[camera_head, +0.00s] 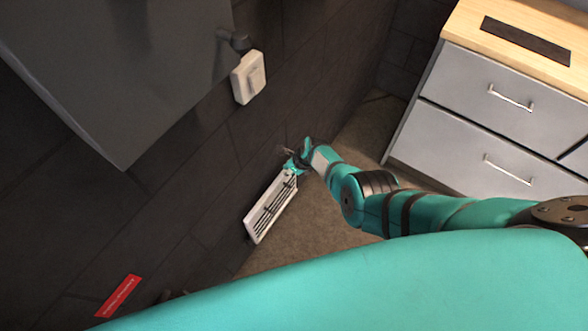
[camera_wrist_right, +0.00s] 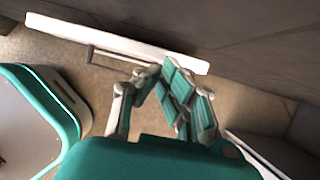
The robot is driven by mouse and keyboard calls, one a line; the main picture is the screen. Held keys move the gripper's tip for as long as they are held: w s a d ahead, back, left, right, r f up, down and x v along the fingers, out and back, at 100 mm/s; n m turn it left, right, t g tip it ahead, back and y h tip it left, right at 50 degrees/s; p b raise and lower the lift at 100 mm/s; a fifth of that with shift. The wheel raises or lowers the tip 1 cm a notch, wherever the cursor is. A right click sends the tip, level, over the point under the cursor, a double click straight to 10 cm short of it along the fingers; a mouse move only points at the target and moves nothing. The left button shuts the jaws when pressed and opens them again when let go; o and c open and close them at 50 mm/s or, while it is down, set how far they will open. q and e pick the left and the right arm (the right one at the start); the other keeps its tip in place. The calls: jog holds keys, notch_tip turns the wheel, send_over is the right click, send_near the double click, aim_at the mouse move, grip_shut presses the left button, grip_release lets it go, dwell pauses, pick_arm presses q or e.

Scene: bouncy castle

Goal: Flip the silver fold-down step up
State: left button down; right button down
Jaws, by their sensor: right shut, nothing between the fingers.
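The silver fold-down step (camera_head: 268,208) shows in the head view as a pale slatted panel low at the dark wall. In the right wrist view it is a long pale bar (camera_wrist_right: 110,40) along the wall, with a thin metal rod beside it. My right gripper (camera_head: 292,167) is at the step's upper end in the head view. Its teal fingers (camera_wrist_right: 172,82) are shut with nothing between them, close to the step's edge; I cannot tell whether they touch it. My left gripper is in neither view.
A white box (camera_head: 249,77) is on the wall above the step. A grey panel (camera_head: 120,70) juts out at upper left. A red label (camera_head: 118,296) is on the wall at lower left. Grey drawers (camera_head: 500,110) stand at right. Bare brown floor (camera_head: 290,245) lies beside the step.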

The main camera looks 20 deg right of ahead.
jog(key=r, duration=0.2)
jog(key=r+p, duration=0.1)
jog(key=shift+w+a, duration=0.25)
jog(key=shift+w, duration=0.15)
jog(key=s+d+f+n+g+h, duration=0.1)
jog(key=s+d+f+n, duration=0.2)
jog(key=s+f+n, duration=0.55)
jog(key=s+d+f+n+g+h, duration=0.1)
jog(key=s+d+f+n, duration=0.3)
jog(key=s, duration=0.8)
jog(key=s+f+n, duration=0.3)
jog(key=s+n, duration=0.6)
jog(key=s, duration=0.5)
jog(key=s+d+f+n+h, duration=0.1)
jog(key=s+f+n, duration=0.2)
jog(key=s+n, duration=0.6)
jog(key=s, duration=0.6)
jog(key=shift+d+f+g, duration=0.3)
jog(key=shift+g, duration=0.1)
jog(key=shift+s, duration=0.1)
